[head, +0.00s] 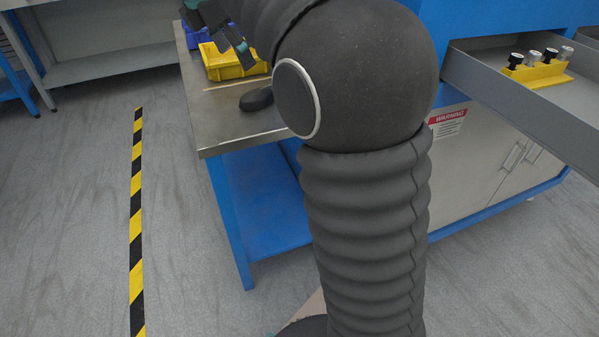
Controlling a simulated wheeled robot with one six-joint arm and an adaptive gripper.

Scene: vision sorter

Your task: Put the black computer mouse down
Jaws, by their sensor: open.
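The black computer mouse (256,100) lies on the grey metal table top (235,132), near its front part. My arm hides some of the table to the right of it. My gripper (222,45) is at the top of the head view, above and behind the mouse and apart from it. It is open, and its dark fingers show in front of the yellow bin and the blue bin. Part of the gripper is cut off by the top edge.
A yellow bin (222,67) and a blue bin (193,37) stand behind the mouse on the table. An open drawer (520,92) at right holds a yellow rack (537,76) with several small cylinders. A striped floor line (136,205) runs along open floor at left.

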